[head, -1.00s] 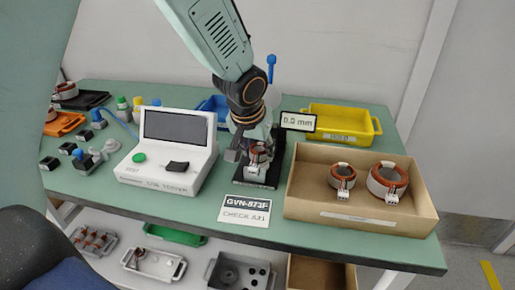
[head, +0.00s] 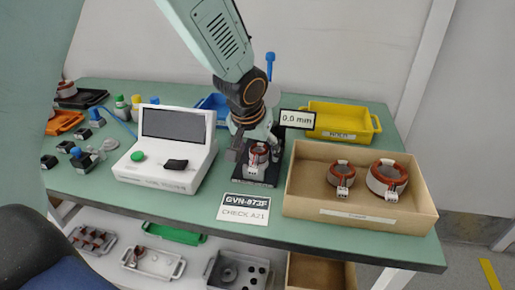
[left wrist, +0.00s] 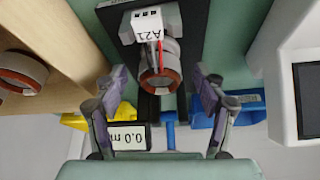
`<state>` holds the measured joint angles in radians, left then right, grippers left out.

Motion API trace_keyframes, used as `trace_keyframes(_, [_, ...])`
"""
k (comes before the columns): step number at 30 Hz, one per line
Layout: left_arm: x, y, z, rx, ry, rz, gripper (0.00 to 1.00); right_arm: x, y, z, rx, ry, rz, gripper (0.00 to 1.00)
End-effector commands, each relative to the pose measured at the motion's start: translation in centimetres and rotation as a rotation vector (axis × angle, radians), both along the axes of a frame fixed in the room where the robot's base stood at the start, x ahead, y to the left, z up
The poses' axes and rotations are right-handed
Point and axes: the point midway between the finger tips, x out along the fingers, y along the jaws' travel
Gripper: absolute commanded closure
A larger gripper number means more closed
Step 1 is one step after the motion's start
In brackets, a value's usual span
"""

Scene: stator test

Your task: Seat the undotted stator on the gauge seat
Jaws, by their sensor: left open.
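A small stator (head: 258,154) with a copper-coloured ring and white connector block stands on the dark gauge base (head: 250,180). In the left wrist view this stator (left wrist: 160,82) has "A21" on its block and a thin red line; I see no dot. The seat under it is hidden. My left gripper (head: 254,140) is open, its fingers apart on both sides of the stator; the left wrist view shows gaps between fingers (left wrist: 158,84) and ring. The gauge display (head: 297,119) reads 0.0 mm. My right gripper is not in view.
A cardboard box (head: 360,215) at right holds a smaller stator (head: 342,175) and a larger one (head: 388,177). The white coil tester (head: 160,175) stands left. A yellow tray (head: 345,133) and blue tray (head: 213,103) are behind. A card (head: 243,208) lies in front.

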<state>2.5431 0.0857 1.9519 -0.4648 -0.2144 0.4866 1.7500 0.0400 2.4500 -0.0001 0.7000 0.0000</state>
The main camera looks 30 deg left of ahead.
Motion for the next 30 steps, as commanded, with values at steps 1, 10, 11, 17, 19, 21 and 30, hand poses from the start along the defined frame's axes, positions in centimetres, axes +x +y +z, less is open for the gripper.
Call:
trace_keyframes(1, [0.0,0.0,0.0,0.0,0.0,0.0,0.29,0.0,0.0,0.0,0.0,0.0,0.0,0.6])
trace_keyframes(10, [-0.5,-0.1,1.3,0.0,-0.002,0.0,0.29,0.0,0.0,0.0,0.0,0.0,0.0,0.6])
trace_keyframes(11, [-0.6,-0.1,1.8,0.0,-0.003,0.0,0.29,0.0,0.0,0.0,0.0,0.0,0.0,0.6])
trace_keyframes(17, [-2.1,-0.3,5.3,0.0,-0.005,0.001,0.29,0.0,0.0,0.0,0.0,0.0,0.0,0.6])
trace_keyframes(19, [-2.6,-0.4,6.5,0.0,-0.005,0.001,0.29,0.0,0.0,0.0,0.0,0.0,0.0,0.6])
trace_keyframes(21, [-3.1,-0.4,7.7,0.0,-0.004,0.0,0.29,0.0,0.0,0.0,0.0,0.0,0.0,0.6])
trace_keyframes(30, [-4.5,-0.6,10.8,0.0,0.0,0.0,0.29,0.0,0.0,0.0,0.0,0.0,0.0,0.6])
